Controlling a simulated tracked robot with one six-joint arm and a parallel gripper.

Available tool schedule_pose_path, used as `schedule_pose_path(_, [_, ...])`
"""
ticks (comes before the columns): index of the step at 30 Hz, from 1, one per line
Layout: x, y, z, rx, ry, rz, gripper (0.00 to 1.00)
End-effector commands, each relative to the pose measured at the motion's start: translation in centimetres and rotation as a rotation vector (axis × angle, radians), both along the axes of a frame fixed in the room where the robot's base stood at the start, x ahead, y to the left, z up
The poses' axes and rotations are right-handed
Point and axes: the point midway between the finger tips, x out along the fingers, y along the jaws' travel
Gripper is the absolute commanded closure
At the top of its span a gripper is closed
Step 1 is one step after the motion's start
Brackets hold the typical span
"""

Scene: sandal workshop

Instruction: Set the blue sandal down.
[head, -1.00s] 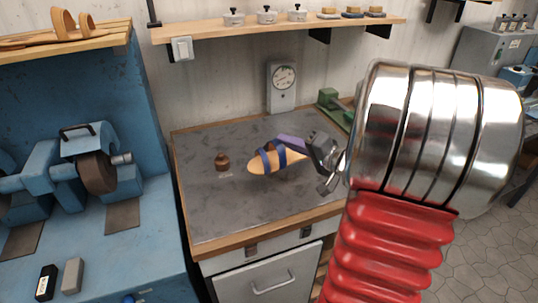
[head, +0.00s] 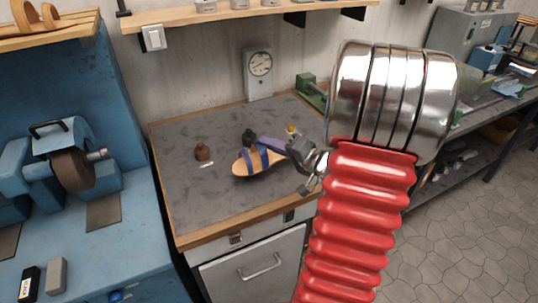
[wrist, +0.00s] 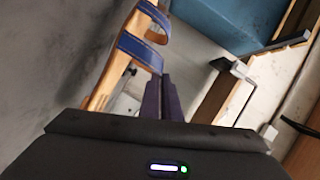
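The blue sandal (head: 243,167), a tan sole with blue straps, is over the grey bench top (head: 190,200) in the head view. My gripper (head: 268,144), with purple fingers, comes from the right and is shut on the sandal at its straps. In the wrist view the sandal (wrist: 143,52) shows beyond and left of the fingertips (wrist: 161,78), which are close together at the strap. Part of the strap is hidden by the fingers. I cannot tell whether the sole touches the bench top.
A brown bottle (head: 202,152) stands left of the sandal. A dark knobbed object (head: 249,138) and a small yellow-topped one (head: 291,129) are behind it. The bench's front left is clear.

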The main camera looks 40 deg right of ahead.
Motion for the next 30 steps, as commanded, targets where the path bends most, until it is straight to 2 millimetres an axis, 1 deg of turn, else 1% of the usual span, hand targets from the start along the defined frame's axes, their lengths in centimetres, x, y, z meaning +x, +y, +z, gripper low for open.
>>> schedule_pose_path(5, [0.0,0.0,0.0,0.0,-0.001,-0.001,1.0])
schedule_pose_path(8, [0.0,0.0,-0.5,0.002,0.0,0.0,1.0])
schedule_pose_path(15, [0.0,-0.1,-3.2,0.004,0.001,-0.001,1.0])
schedule_pose_path(18, [0.0,-0.1,-3.9,0.002,-0.001,-0.002,1.0])
schedule_pose_path(30, [-0.1,-0.1,-4.2,0.0,-0.001,-0.002,1.0])
